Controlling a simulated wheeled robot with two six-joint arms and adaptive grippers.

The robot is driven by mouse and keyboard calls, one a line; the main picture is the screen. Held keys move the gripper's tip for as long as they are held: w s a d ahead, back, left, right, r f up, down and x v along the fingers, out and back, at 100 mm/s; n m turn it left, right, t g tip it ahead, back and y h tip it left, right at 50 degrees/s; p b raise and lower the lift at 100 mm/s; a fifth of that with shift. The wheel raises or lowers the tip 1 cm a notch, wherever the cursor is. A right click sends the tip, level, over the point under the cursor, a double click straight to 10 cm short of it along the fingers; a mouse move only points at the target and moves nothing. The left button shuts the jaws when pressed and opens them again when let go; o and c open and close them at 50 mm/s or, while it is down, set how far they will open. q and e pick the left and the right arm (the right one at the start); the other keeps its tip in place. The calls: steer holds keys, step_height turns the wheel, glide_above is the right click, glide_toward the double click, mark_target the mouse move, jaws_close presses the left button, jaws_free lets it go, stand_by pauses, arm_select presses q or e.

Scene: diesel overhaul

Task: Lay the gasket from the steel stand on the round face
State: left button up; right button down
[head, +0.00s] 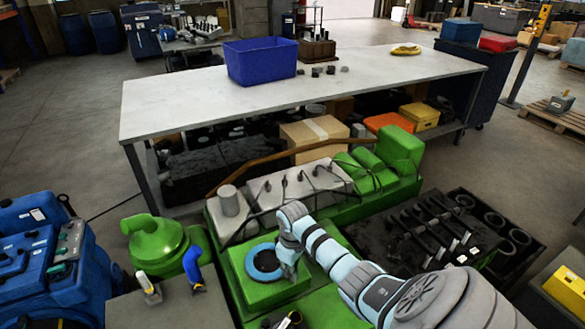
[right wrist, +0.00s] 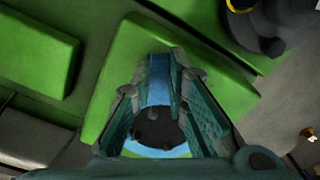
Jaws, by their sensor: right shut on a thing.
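The gasket (head: 264,263) is a flat blue ring. In the head view it lies over the top of a square green block (head: 283,291) on the engine, around a dark round middle. My right gripper (head: 287,266) points down at the ring's right side and is shut on its rim. In the right wrist view the blue gasket (right wrist: 158,82) shows between the fingers, with the dark round middle below. Whether the ring touches the face is hard to tell. A grey stand (head: 168,308) is at the lower left, with no ring on it. My left gripper is not seen.
Green engine parts and a brown pipe (head: 265,159) lie behind the block. A green domed housing (head: 155,240) is at the left. A dark tray of parts (head: 440,235) is at the right. A workbench (head: 180,100) with a blue bin (head: 262,63) stands behind.

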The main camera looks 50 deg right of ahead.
steer(key=shift+f, duration=0.1)
steer(key=c, duration=1.5)
jaws_free()
step_height(320, 180, up, 12)
steer(key=shift+r, duration=0.1)
